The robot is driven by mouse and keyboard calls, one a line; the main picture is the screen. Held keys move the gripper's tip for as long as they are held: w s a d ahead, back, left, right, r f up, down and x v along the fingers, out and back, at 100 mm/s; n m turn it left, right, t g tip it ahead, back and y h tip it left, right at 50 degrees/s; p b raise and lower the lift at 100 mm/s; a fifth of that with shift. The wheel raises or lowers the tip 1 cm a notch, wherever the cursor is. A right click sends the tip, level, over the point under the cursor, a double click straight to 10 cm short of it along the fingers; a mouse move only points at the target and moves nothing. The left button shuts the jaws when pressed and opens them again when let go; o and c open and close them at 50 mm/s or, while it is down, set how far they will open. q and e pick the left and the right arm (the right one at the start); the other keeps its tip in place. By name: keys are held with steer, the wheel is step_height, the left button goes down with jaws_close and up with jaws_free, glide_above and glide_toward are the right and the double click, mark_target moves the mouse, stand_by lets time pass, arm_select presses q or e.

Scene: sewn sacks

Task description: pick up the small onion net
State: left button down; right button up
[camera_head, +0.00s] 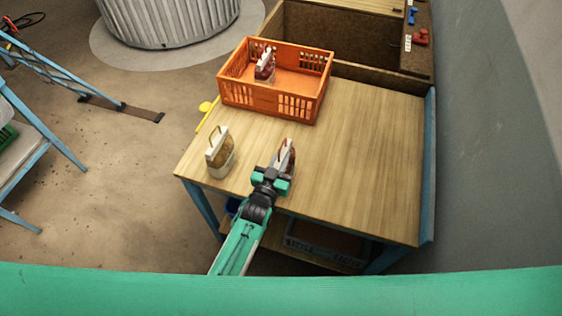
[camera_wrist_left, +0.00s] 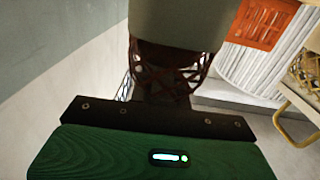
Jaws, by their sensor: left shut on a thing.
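The small onion net (camera_head: 289,157), reddish brown with a pale header strip, is at the tip of my left gripper (camera_head: 277,173), over the front part of the wooden table. My left gripper is shut on it and covers its lower left part. In the left wrist view the dark red mesh of the net (camera_wrist_left: 165,75) shows beyond the dark gripper body, below a wide grey-beige strip. I cannot tell whether the net touches the table. My right gripper is not in view.
A tan sack (camera_head: 221,157) with a pale top stands on the table (camera_head: 370,170) to the left. An orange crate (camera_head: 262,104) at the back left holds another reddish net (camera_head: 265,66). The table's right half is clear. A grey wall rises at the right.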

arm_select(q)
step_height(320, 180, up, 20)
steer(key=b, duration=0.3)
steer(key=shift+f, duration=0.25)
steer(key=shift+a+f, duration=0.1)
stand_by(0.5)
